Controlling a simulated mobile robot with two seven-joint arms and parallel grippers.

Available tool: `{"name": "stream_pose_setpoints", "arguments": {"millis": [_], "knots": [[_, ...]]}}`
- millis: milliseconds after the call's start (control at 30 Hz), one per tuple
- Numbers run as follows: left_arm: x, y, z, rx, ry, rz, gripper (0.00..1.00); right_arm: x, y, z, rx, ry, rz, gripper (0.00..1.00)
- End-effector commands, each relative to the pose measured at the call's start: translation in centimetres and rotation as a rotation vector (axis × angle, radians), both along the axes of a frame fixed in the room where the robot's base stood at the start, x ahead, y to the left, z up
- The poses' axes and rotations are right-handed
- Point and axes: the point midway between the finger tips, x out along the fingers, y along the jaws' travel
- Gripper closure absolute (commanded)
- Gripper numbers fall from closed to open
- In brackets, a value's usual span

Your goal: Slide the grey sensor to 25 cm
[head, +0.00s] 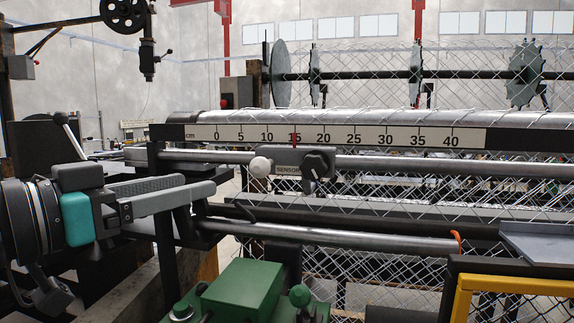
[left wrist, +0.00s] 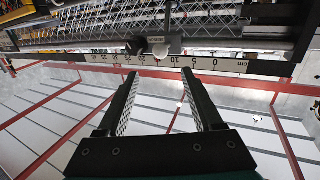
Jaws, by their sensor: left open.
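The grey sensor (head: 289,170) is a small block labelled SENSOR on a horizontal rail, with a white round knob (head: 260,167) on its left and a dark knob (head: 318,163) on its right. Above it runs a white cm scale (head: 378,137) marked from 0 to 40. A thin red mark (head: 295,139) stands at about 15, above the sensor. My left gripper (head: 200,185) is open and empty, left of the white knob and apart from it. The left wrist view shows the sensor's white knob (left wrist: 160,50) beyond the spread fingers (left wrist: 160,76). My right gripper is not in view.
The steel rail (head: 410,163) runs right from the sensor, with chain-link mesh (head: 400,185) behind and below. A lower steel bar (head: 350,236) crosses in front. A green machine part (head: 241,290) and a yellow frame (head: 510,285) stand near the bottom.

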Motion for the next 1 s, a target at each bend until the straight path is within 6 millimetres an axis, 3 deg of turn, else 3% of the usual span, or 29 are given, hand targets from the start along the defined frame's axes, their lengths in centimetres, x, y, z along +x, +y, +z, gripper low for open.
{"name": "stream_pose_setpoints", "arguments": {"millis": [133, 367, 1000], "knots": [[0.2, -0.2, 0.4, -0.007, -0.003, -0.003, 0.32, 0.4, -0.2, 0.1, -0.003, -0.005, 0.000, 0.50], [1.8, -1.7, 0.5, -0.008, -0.004, -0.006, 0.32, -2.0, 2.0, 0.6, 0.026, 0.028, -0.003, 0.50], [9.6, -8.3, 0.4, -0.003, -0.002, -0.002, 0.32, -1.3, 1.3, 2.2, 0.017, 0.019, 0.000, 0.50]]}}
